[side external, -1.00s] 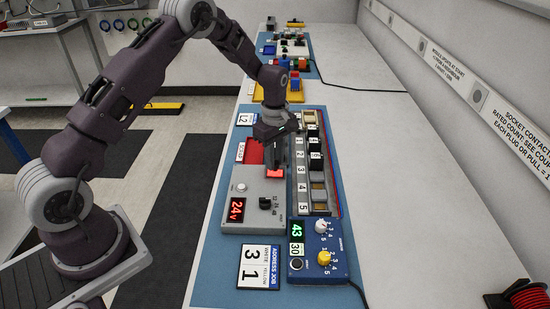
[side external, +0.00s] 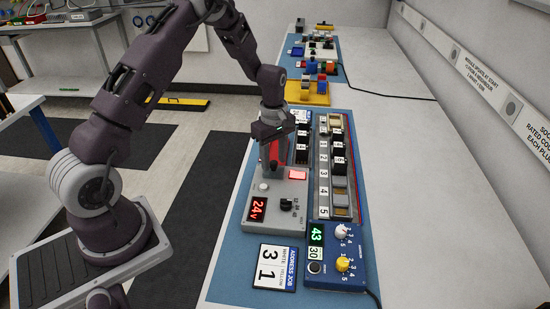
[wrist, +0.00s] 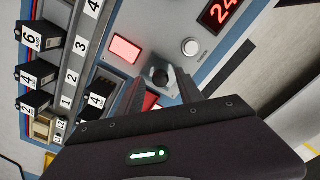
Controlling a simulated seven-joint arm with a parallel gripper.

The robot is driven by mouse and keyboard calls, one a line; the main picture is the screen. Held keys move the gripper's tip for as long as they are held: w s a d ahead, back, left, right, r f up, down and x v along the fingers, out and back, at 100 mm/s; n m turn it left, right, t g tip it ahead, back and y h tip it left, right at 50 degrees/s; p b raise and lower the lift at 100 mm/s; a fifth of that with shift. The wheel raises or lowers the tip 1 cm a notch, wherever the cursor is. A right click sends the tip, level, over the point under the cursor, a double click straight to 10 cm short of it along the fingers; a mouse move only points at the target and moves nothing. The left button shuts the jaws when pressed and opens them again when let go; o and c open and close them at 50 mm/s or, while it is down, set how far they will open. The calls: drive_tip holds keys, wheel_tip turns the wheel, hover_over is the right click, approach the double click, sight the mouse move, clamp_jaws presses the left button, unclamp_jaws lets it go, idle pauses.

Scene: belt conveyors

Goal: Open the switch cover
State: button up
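The grey control box (side external: 262,222) stands on the blue mat, with a red 24V display (side external: 258,209), a lit red square (side external: 298,174) and a white round button (side external: 263,187). My gripper (side external: 270,165) points down over the far end of the box, left of the lit square. In the wrist view, my gripper (wrist: 160,80) has its fingers apart, with a grey rounded part (wrist: 160,74) between the tips. A red piece (wrist: 150,101), possibly the switch cover, shows between the fingers and is partly hidden. I cannot tell whether the fingers touch either.
A rack of numbered black modules (side external: 338,160) stands close on the right. A blue box with knobs (side external: 336,255) and an address card (side external: 274,266) lie nearer the camera.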

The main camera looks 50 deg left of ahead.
sight(274, 162)
wheel_tip(274, 162, up, 7)
drive_tip(key=shift+r, duration=0.15)
drive_tip(key=s+d+r+m+t, duration=0.1)
drive_tip(key=s+d+r+m, duration=0.35)
drive_tip(key=r, duration=0.35)
drive_tip(key=s+d+r+m+t, duration=0.2)
drive_tip(key=s+d+r+m, duration=0.3)
drive_tip(key=r, duration=0.4)
drive_tip(key=s+d+r+m+t, duration=0.1)
drive_tip(key=s+m, duration=0.3)
drive_tip(key=s, duration=0.5)
drive_tip(key=s+d+r+m+t, duration=0.1)
drive_tip(key=s+d+m, duration=0.2)
drive_tip(key=s, duration=0.6)
drive_tip(key=shift+m+t, duration=0.3)
drive_tip(key=shift+m, duration=0.45)
